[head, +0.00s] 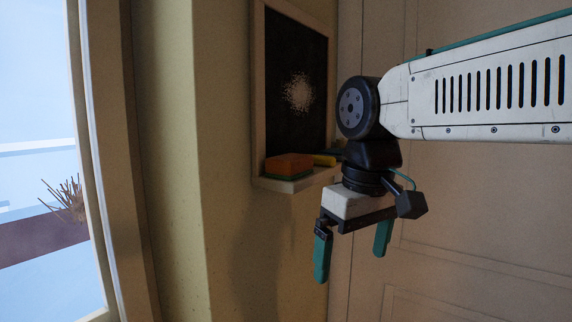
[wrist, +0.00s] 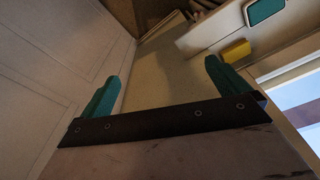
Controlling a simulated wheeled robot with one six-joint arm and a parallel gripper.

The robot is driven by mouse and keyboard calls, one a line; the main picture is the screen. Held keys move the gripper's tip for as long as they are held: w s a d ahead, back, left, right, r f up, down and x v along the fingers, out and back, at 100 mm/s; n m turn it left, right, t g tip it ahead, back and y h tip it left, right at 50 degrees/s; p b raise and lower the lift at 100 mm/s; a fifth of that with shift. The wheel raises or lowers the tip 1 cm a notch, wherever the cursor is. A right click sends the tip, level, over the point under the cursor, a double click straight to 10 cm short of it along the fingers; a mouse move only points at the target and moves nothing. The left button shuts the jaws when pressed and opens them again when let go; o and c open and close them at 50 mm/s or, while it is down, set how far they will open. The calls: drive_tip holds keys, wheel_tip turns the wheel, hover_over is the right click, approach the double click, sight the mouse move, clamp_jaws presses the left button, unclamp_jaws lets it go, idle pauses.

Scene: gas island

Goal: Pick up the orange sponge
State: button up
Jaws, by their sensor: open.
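The orange sponge (head: 289,165), with a green lower layer, lies on the ledge (head: 296,183) of a small wall-mounted blackboard in the head view. My gripper (head: 352,252) hangs to the right of the ledge and lower than the sponge, its two green fingers pointing down. It is open and empty, apart from the sponge. In the wrist view the open fingers (wrist: 162,78) show with nothing between them. I cannot make out the orange sponge in the wrist view.
The blackboard (head: 278,85) has a white chalk smudge. A yellow item (head: 324,160) lies on the ledge right of the sponge. A yellow block (wrist: 235,51) shows in the wrist view. A panelled door (head: 470,215) stands behind my arm; a window (head: 40,130) is at left.

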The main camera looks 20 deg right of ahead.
sight(290, 156)
drive_tip(key=w+r+n, duration=0.1)
drive_tip(key=w+r, duration=0.5)
drive_tip(key=w+a+r+n, duration=0.1)
drive_tip(key=w+r+n, duration=0.1)
drive_tip(key=w+r, duration=0.4)
drive_tip(key=w+a+r+n, duration=0.1)
drive_tip(key=w+r, duration=0.5)
drive_tip(key=shift+w+r+n+y, duration=0.2)
drive_tip(key=shift+w+n+y, duration=0.1)
drive_tip(key=shift+n, duration=0.1)
drive_tip(key=shift+w+f, duration=0.1)
drive_tip(key=shift+f, duration=0.05)
drive_tip(key=f, duration=0.7)
drive_tip(key=shift+w+a, duration=0.1)
drive_tip(key=shift+w, duration=0.1)
drive_tip(key=c, duration=0.9)
